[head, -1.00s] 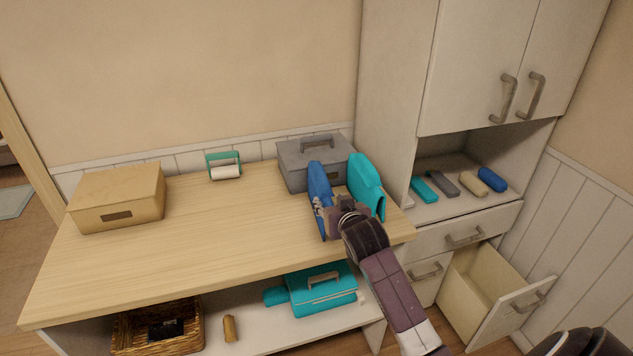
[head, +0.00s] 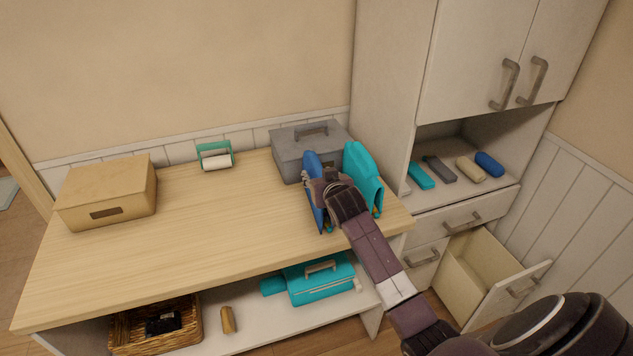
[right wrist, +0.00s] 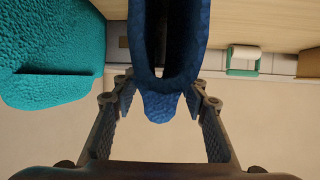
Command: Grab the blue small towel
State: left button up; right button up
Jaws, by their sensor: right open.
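A blue folded towel-like piece (head: 314,207) stands upright near the right end of the table. A teal one (head: 361,168) stands just right of it. My right gripper (head: 322,185) is at the blue piece and covers part of it. In the right wrist view the blue piece (right wrist: 150,72) has a rough cloth texture, and its rounded end lies between the fingers of the open right gripper (right wrist: 161,100), with gaps on both sides. A blue rolled towel (head: 489,164) lies in the cabinet niche, away from the gripper. My left gripper is out of view.
The wooden table (head: 200,230) is clear in the middle. A grey toolbox (head: 290,160) stands behind the blue piece. A tan box (head: 107,190) is at left, a teal-framed roll holder (head: 214,157) at the back. An open drawer (head: 515,292) sticks out at lower right.

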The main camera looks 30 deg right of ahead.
jog(key=shift+x, duration=1)
grip_shut()
